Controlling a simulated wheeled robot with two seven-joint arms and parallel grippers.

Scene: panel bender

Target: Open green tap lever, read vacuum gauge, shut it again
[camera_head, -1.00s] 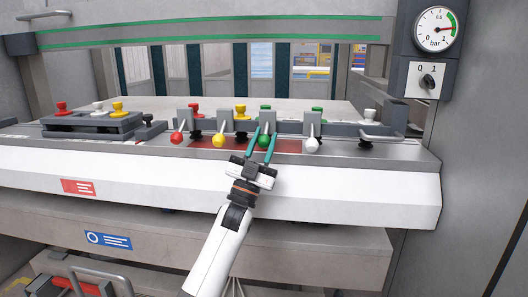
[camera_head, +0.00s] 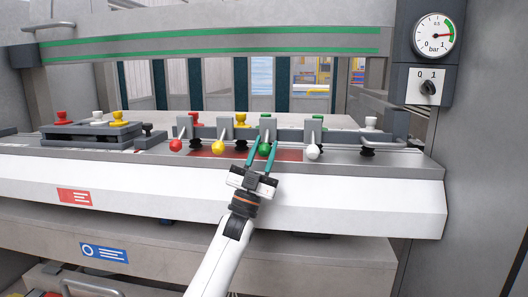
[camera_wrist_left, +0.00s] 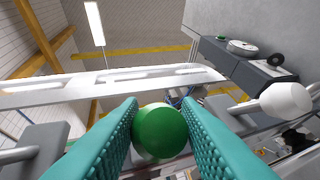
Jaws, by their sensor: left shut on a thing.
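The green tap lever (camera_head: 264,149) ends in a round green ball knob, on the machine's front ledge between the yellow and white levers. My left gripper (camera_head: 262,146) is shut on this green lever, with a teal finger on each side. In the left wrist view the green knob (camera_wrist_left: 160,131) sits between the two ribbed teal fingers; its shaft is hidden. The round vacuum gauge (camera_head: 435,34), marked in bar, is at the upper right. Its red needle points right, by the lower end of the green band. My right gripper is not in view.
The red lever (camera_head: 175,145), yellow lever (camera_head: 218,147) and white lever (camera_head: 313,152) stand in the same row. A rotary switch (camera_head: 429,87) is below the gauge. A grey block with coloured knobs (camera_head: 92,132) is at left. The front panel (camera_head: 330,195) is clear.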

